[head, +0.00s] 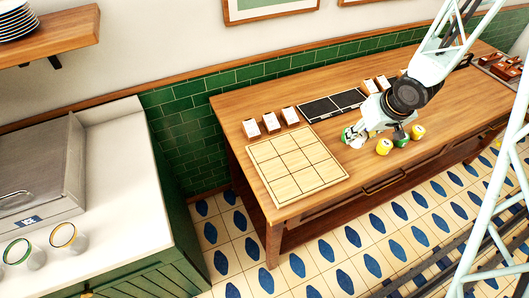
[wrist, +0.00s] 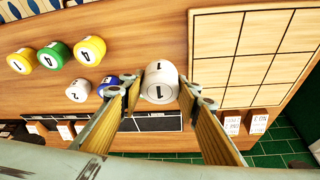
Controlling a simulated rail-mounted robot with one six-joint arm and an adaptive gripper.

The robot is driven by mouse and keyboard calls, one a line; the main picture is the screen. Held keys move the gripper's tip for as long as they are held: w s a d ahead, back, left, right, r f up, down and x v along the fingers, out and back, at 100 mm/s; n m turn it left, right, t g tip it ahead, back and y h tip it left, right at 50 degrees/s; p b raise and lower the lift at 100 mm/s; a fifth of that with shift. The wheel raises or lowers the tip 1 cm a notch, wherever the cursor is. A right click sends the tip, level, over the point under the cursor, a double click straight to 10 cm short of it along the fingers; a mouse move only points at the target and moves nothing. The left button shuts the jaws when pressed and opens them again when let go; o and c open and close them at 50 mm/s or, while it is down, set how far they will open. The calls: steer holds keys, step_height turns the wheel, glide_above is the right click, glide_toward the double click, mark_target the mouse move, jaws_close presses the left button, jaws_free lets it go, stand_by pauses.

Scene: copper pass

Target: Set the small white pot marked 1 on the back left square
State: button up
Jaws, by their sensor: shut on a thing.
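The small white pot marked 1 (wrist: 160,82) is between the two fingertips of my gripper (wrist: 158,88) in the wrist view, and the gripper is shut on it. In the head view my gripper (head: 356,136) is over the wooden counter, right of the board; the pot cannot be made out clearly there. The pale wooden board (head: 297,166) with three rows of squares lies at the counter's left end. Its squares look bare. In the wrist view part of the board (wrist: 248,55) shows at the upper right. Whether the pot touches the counter is unclear.
Yellow pots (head: 383,147) and a green pot (head: 400,139) stand right of my gripper. Another white pot (wrist: 77,91) and a blue pot (wrist: 105,87) stand close by. Small card blocks (head: 270,123) and a black tray (head: 332,105) line the back.

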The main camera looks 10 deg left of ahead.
steer(key=s+a+n+b, duration=0.1)
steer(key=s+a+b, duration=0.1)
steer(key=s+a, duration=0.4)
steer(key=s+a+f+n+g+y+b, duration=0.1)
steer(key=s+a+n, duration=0.1)
steer(key=s+a, duration=0.4)
steer(key=s+a+f+n+b, duration=0.1)
steer(key=s+a+n+b, duration=0.1)
steer(key=s+a, duration=0.5)
steer(key=shift+s+a+f+y+b, duration=0.1)
steer(key=shift+a+f+y+b, duration=0.1)
steer(key=shift+a, duration=1.2)
steer(key=shift+a+f+y+b, duration=0.1)
steer(key=shift+a+b, duration=0.05)
steer(key=shift+a, duration=1.25)
steer(key=w+a+p, duration=0.1)
steer(key=w+a, duration=0.1)
steer(key=w, duration=0.2)
steer(key=w+a+f+p, duration=0.1)
steer(key=w+a+p, duration=0.1)
steer(key=w+a, duration=0.1)
steer(key=w+a+p, duration=0.1)
steer(key=w+a, duration=0.1)
steer(key=w, duration=0.4)
steer(key=shift+a+f+p, duration=0.2)
steer(key=shift+a+p, duration=0.15)
steer(key=shift+p, duration=0.05)
